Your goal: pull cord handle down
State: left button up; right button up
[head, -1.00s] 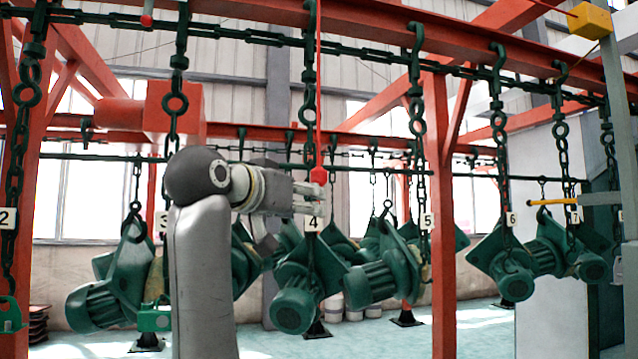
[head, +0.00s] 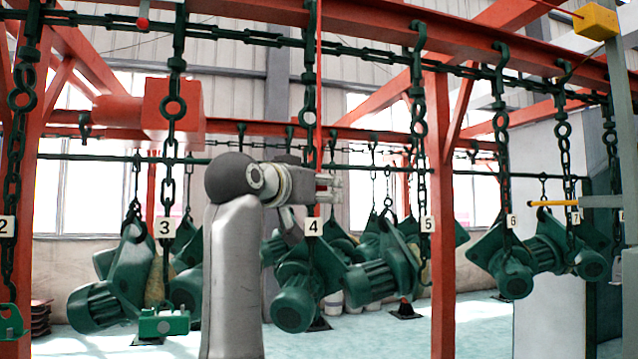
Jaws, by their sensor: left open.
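A thin red cord (head: 319,80) hangs straight down in the upper middle of the head view, in front of a dark green chain. Its lower end, where the handle hangs, is largely hidden at my left gripper (head: 328,188). My left gripper comes in from the left on a grey arm, its fingers pointing right at the height of the cord's lower end. It is open, and its fingers overlap the cord's line in the picture. I cannot tell whether they touch the handle. My right gripper is not in view.
Green chains with number tags hang in a row, including tag 4 (head: 313,227) just below the gripper. Green motors (head: 300,295) hang behind. A red post (head: 439,220) stands to the right. A yellow box (head: 595,21) is at upper right.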

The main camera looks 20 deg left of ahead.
pick_arm(q)
jog(key=shift+w, duration=0.15)
jog(key=c, duration=0.8)
grip_shut()
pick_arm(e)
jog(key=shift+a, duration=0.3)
pick_arm(q)
notch_tip(320, 180, down, 5)
jog(key=b, duration=0.3)
jog(key=shift+r, duration=0.2)
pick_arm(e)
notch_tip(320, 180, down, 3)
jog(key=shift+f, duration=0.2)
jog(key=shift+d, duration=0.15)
pick_arm(q)
jog(key=o, duration=0.8)
grip_release()
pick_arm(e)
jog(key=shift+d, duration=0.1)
